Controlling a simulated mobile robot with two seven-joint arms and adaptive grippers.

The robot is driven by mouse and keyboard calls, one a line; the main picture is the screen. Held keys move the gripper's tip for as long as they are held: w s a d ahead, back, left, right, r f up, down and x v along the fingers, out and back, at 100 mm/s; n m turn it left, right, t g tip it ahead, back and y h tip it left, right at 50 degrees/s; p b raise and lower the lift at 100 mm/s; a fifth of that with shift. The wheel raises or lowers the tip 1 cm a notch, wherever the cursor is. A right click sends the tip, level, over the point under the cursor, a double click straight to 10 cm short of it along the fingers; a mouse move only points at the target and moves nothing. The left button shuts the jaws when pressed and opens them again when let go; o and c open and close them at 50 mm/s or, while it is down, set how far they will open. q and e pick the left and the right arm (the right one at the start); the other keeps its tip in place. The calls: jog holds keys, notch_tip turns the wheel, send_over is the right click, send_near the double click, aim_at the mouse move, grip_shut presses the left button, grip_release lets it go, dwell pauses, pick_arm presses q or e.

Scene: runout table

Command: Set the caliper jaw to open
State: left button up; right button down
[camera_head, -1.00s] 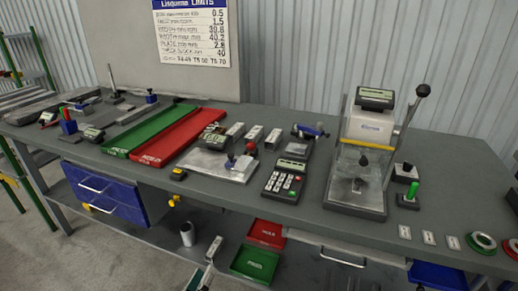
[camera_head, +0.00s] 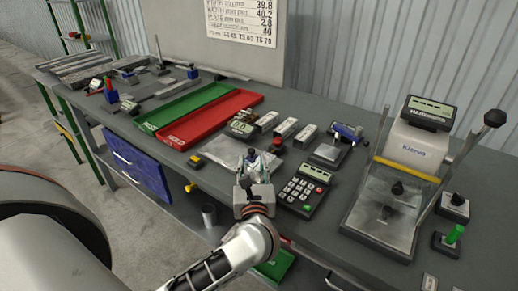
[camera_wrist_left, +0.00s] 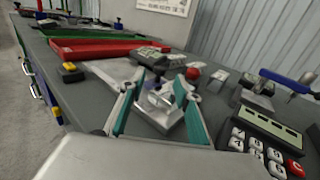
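A bright metal plate (camera_head: 215,157) lies on the bench, with a dark upright knob (camera_head: 251,153) at its right end. A grey device with a small display (camera_head: 240,127) stands at its back edge; I cannot tell for sure which part is the caliper jaw. My left gripper (camera_head: 252,166) is at the plate's right end. In the left wrist view, its teal fingers (camera_wrist_left: 158,98) are spread apart, with the knob and its block (camera_wrist_left: 160,108) showing between them. I cannot tell whether they touch. My right gripper is not in view.
A red ball knob (camera_head: 276,145) and a keypad (camera_head: 303,190) are close right of the gripper. A blue-handled tool (camera_head: 347,131) and a clear-shielded press (camera_head: 390,205) stand further right. Green (camera_head: 185,108) and red (camera_head: 215,118) trays lie left. A yellow-black box (camera_head: 197,161) is near the front edge.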

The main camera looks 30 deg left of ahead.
aim_at(251, 153)
pick_arm(q)
jog(key=shift+x, duration=3.15)
jog(key=shift+a, duration=0.1)
grip_shut()
